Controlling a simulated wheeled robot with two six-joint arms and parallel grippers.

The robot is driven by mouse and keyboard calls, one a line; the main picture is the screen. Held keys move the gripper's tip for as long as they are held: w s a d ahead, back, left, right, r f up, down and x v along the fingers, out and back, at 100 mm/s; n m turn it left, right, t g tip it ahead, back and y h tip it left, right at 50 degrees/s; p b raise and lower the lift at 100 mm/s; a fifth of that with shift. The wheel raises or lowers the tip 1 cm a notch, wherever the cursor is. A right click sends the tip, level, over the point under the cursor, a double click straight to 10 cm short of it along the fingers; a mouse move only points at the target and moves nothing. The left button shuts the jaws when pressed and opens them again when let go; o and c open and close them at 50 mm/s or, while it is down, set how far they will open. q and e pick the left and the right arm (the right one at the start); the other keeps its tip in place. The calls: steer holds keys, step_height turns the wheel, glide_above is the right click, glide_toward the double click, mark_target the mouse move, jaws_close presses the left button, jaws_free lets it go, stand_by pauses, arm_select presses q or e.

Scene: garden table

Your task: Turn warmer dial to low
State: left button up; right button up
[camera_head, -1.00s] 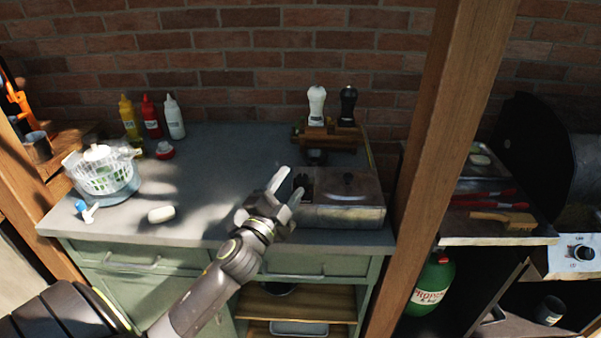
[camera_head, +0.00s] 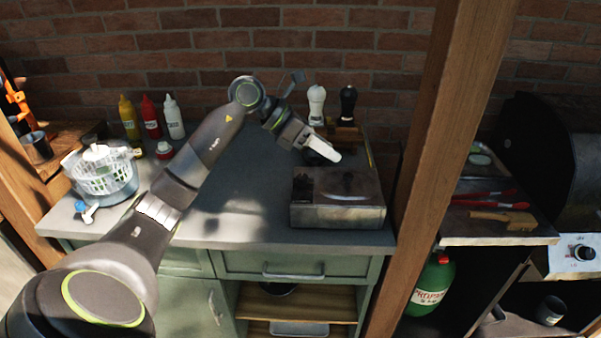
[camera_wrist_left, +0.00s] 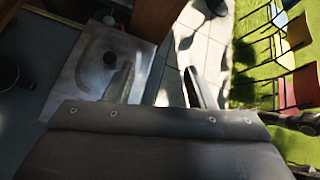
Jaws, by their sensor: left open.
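The warmer (camera_head: 338,214) is a grey metal box with a lid near the right end of the counter. My left gripper (camera_head: 322,152) is raised behind and above the warmer in the head view. In the left wrist view its two fingers (camera_wrist_left: 160,82) are spread with nothing between them. My right gripper is not in view.
A wooden stand (camera_head: 347,133) with a white shaker (camera_head: 316,105) and a black shaker (camera_head: 348,104) is close to my left gripper. A wooden post (camera_head: 440,150) rises right of the warmer. Sauce bottles (camera_head: 150,118) and a salad spinner (camera_head: 103,176) stand at the left.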

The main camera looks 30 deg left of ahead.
arm_select(q)
steer(key=s+a+r+g+y, duration=0.1)
steer(key=a+r+y, duration=0.15)
steer(key=a, duration=0.35)
steer(key=s+a+r+g+y, duration=0.1)
steer(key=a+r+y, duration=0.1)
steer(key=a+y, duration=0.3)
steer(key=b, duration=0.8)
glide_above(302, 176)
steer(key=s+a, duration=0.2)
steer(key=s, duration=0.1)
step_height(302, 176, down, 11)
steer(key=shift+n+h, duration=0.4)
steer(key=shift+h, duration=0.05)
steer(key=shift+w+d+p+x, duration=0.15)
steer(key=shift+p+x, duration=0.15)
steer(key=shift+x, duration=1.25)
steer(key=shift+w+d+p+x, duration=0.1)
steer(key=shift+p+x, duration=0.2)
steer(key=shift+x, duration=1.25)
steer(key=shift+r, duration=0.15)
steer(key=c, duration=1)
steer(key=shift+o, duration=0.2)
steer(key=shift+a, duration=0.1)
